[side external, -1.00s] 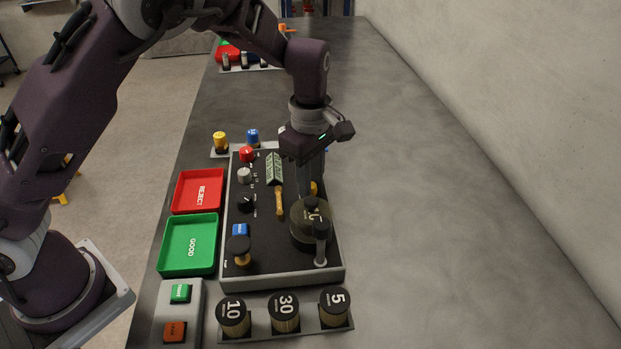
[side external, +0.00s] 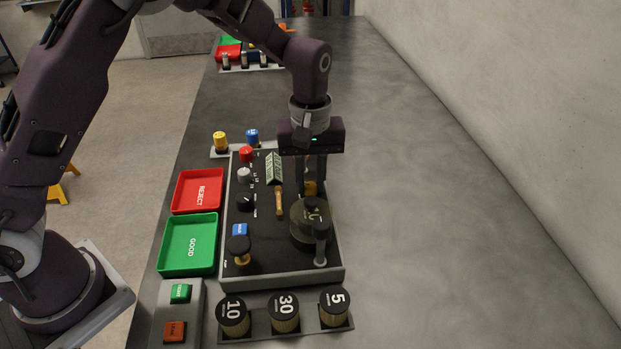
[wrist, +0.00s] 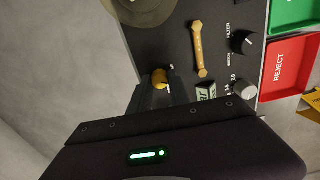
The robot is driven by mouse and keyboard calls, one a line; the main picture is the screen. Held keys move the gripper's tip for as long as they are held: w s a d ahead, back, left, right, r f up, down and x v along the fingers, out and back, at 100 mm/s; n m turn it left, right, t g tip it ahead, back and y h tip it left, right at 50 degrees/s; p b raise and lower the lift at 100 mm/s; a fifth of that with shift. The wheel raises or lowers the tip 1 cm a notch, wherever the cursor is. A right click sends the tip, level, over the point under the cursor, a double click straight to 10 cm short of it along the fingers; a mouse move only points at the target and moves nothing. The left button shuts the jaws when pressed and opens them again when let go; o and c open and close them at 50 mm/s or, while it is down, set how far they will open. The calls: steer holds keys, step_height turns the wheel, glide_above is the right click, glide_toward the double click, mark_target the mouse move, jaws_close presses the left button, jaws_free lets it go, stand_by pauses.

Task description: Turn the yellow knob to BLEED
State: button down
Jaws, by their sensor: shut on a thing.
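The yellow knob (side external: 310,188) sits on the right side of the dark panel (side external: 262,262), behind the round dark gauge. It also shows in the wrist view (wrist: 160,78), with a light mark beside it. My gripper (side external: 313,181) points down over the knob. In the wrist view my gripper (wrist: 157,88) has its fingers at the knob and is shut on it. The fingers hide part of the knob. No BLEED label is readable, so I cannot tell the knob's setting.
Red (side external: 180,192) and green (side external: 165,262) trays lie left. Several weights (side external: 285,312) stand in front. The bench at right is clear.

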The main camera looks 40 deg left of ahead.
mark_target(310, 185)
steer(key=m, duration=0.4)
steer(key=shift+m, duration=2.2)
steer(key=c, duration=1.2)
jaws_free()
step_height(310, 185, up, 7)
steer(key=shift+r, duration=0.1)
